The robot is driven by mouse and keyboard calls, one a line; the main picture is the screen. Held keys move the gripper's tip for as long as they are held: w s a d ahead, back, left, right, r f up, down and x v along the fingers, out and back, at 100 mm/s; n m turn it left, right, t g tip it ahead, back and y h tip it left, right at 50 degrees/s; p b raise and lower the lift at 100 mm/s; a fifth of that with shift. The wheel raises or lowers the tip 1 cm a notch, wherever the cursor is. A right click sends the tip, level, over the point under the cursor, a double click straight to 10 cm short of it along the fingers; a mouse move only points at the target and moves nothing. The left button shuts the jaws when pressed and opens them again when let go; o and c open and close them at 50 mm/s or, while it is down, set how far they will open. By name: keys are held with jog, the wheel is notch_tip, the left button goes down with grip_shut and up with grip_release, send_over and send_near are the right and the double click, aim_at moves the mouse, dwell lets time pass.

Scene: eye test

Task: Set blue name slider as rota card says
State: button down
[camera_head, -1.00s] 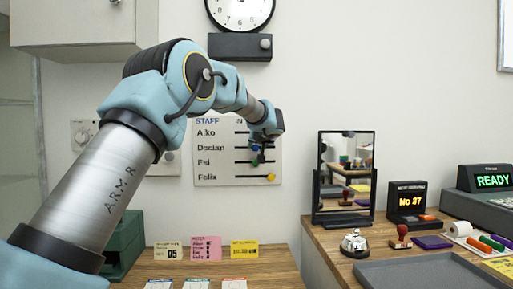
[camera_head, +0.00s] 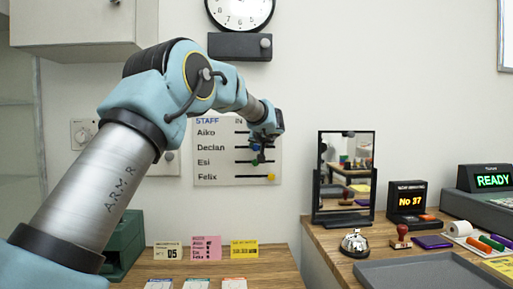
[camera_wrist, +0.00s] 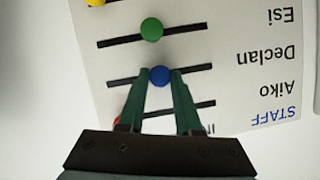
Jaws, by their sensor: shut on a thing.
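The staff board (camera_head: 205,157) hangs on the wall with rows for Aiko, Declan, Esi and Felix. In the wrist view it appears upside down. The blue slider (camera_wrist: 160,75) is on Declan's slot, around the middle of its length. My gripper (camera_wrist: 160,79) is shut on it, one finger on each side. The gripper also shows at the board in the head view (camera_head: 257,153), partly hiding the slots. A pink card (camera_head: 206,248) with a list of names stands on the wooden counter; its small print is not legible.
A green slider (camera_wrist: 151,29) sits close by on Esi's slot. A red slider (camera_wrist: 117,121) is mostly hidden behind my gripper, and a yellow one (camera_head: 271,176) is on Felix's slot. A mirror (camera_head: 318,180) stands to the right of the board.

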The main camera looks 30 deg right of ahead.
dwell(0.4)
jog(key=shift+w+a+f+b, duration=0.25)
jog(key=shift+a+b, duration=0.2)
jog(key=shift+b, duration=0.2)
jog(key=a+b, duration=0.1)
jog(key=w+a+b, duration=0.2)
jog(key=a+b, duration=0.1)
jog(key=shift+a+r, duration=0.1)
jog(key=shift+w+a+r, duration=0.15)
jog(key=shift+a, duration=0.2)
jog(key=c, duration=0.6)
grip_release()
jog(key=b+v, duration=0.3)
jog(key=v, duration=0.8)
jog(key=shift+b, duration=0.35)
